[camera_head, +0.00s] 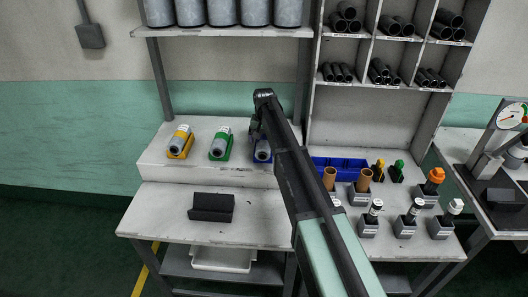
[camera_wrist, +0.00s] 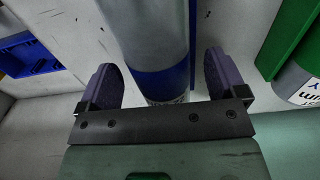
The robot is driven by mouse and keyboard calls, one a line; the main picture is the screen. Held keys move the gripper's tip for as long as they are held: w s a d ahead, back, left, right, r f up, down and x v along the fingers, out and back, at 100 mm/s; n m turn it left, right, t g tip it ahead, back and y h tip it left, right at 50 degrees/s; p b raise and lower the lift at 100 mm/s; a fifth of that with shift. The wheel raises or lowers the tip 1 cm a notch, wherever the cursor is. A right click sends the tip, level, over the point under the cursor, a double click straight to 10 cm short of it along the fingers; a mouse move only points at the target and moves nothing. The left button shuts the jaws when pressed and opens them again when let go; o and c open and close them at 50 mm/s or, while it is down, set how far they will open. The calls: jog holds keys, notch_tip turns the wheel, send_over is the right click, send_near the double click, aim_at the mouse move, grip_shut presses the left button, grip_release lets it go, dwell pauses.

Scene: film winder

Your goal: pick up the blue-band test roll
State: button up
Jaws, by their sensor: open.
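The blue-band test roll (camera_head: 262,154) lies on the raised shelf of the bench, mostly hidden behind my arm in the head view. In the wrist view the roll (camera_wrist: 158,30) is grey with a blue band (camera_wrist: 162,84) and a pale printed end. My gripper (camera_wrist: 162,75) is open, with one dark finger on each side of the roll near the band. Whether either finger touches it I cannot tell. My gripper's tips are hidden by my arm in the head view.
A green holder with a roll (camera_head: 220,143) stands left of the blue-band roll, and a yellow one (camera_head: 180,141) further left. A blue bin (camera_head: 340,168) is to the right. A black cradle (camera_head: 211,207) sits on the lower bench top, with clear surface around it.

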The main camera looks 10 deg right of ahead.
jog(key=shift+f, duration=0.3)
jog(key=shift+c, duration=0.3)
jog(key=c, duration=1.1)
jog(key=shift+p, duration=0.3)
jog(key=shift+c, duration=0.2)
